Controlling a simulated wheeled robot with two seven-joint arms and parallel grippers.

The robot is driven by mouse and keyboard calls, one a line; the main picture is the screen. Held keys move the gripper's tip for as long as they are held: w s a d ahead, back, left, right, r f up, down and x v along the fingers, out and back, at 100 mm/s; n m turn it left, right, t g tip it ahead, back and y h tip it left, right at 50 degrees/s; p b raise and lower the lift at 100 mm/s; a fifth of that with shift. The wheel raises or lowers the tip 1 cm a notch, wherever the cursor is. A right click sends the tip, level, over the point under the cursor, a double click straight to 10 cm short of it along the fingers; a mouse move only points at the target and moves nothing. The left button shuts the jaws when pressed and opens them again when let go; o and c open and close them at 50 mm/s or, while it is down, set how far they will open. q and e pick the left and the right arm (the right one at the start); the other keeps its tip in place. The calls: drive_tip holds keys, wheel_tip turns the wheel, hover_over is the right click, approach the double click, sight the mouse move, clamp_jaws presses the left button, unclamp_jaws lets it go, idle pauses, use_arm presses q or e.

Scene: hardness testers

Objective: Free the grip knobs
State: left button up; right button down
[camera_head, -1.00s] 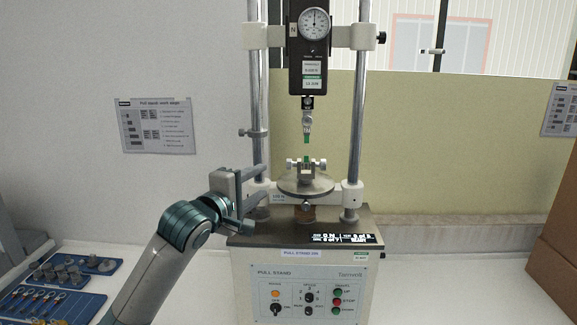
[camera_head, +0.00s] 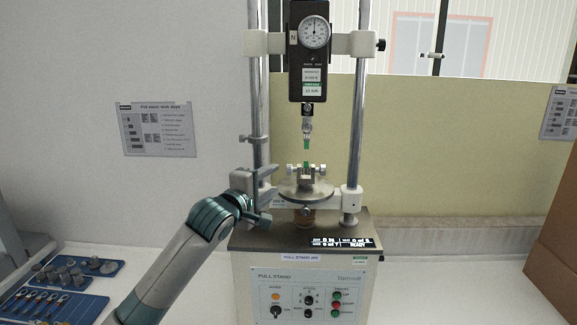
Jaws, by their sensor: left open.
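The pull stand (camera_head: 300,262) stands in the middle, with two upright columns and a force gauge (camera_head: 315,32) between them at the top. An upper grip (camera_head: 307,127) hangs under the gauge with a green piece in it. The lower grip (camera_head: 307,174) sits on the round plate (camera_head: 306,190), with a small knob (camera_head: 292,171) on its left and another knob (camera_head: 321,170) on its right. My left gripper (camera_head: 270,182) is open and empty, just left of the round plate. My right gripper is out of view.
Blue trays (camera_head: 75,305) with grey parts and several small tools lie at the left on the white table. A cardboard box (camera_head: 557,225) stands at the right edge. The left column (camera_head: 257,110) stands close to my left gripper. The table right of the stand is clear.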

sight(288, 170)
use_arm(q)
drive_tip(key=p+x, duration=0.3)
drive_tip(key=x, duration=0.6)
drive_tip(key=shift+r+p, duration=0.15)
drive_tip(key=shift+p, duration=0.25)
drive_tip(key=shift+w+d, duration=0.25)
drive_tip(key=shift+w, duration=0.4)
drive_tip(key=shift+w+d+p, duration=0.15)
drive_tip(key=shift+w+p, duration=0.15)
drive_tip(key=shift+p, duration=0.05)
drive_tip(key=c, duration=1)
drive_tip(key=shift+f, duration=0.25)
drive_tip(key=shift+c, duration=0.2)
